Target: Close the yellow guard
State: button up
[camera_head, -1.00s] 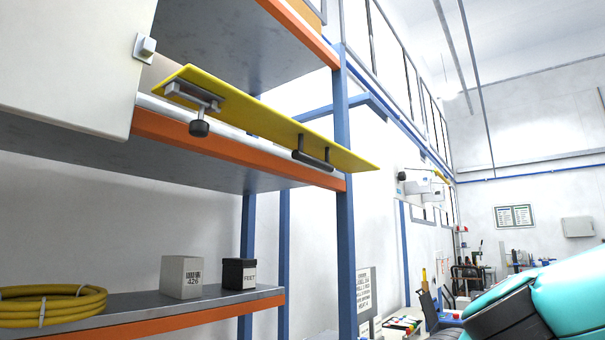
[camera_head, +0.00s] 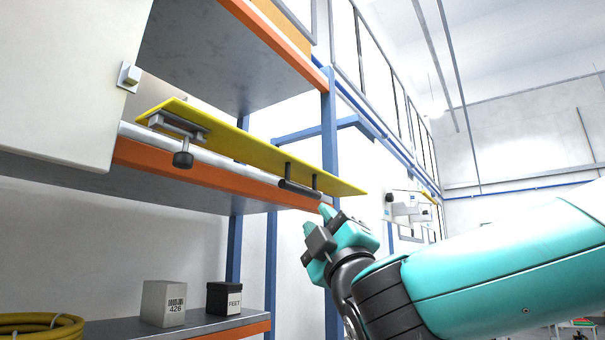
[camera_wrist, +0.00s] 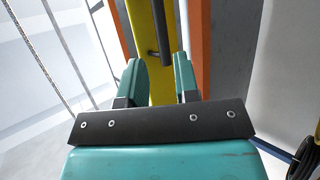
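The yellow guard (camera_head: 240,146) is a long flat panel that juts out nearly level in front of the shelf, seen from below. A dark bar handle (camera_head: 298,190) is fixed under its right end, and a latch with a black knob (camera_head: 182,158) is near its left end. My gripper (camera_head: 314,222) is just below and right of the handle, apart from it. In the wrist view my gripper (camera_wrist: 158,76) has its two teal fingers spread and nothing between them. Beyond the fingers are the yellow guard (camera_wrist: 158,90) and its dark handle (camera_wrist: 162,38).
A white panel (camera_head: 65,75) stands at the left of the guard. Orange shelf beams (camera_head: 215,184) and a blue post (camera_head: 330,140) are close behind. A white box (camera_head: 163,303), a black box (camera_head: 223,298) and a coiled yellow hose (camera_head: 38,328) sit on the lower shelf.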

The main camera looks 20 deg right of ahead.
aim_at(304, 193)
jog(key=p+x, duration=0.6)
jog(key=x, duration=0.3)
jog(key=shift+w+r, duration=0.2)
jog(key=shift+r, duration=0.15)
jog(key=shift+w+r+p, duration=0.1)
jog(key=shift+w+p, duration=0.2)
jog(key=shift+w, duration=0.05)
grip_shut()
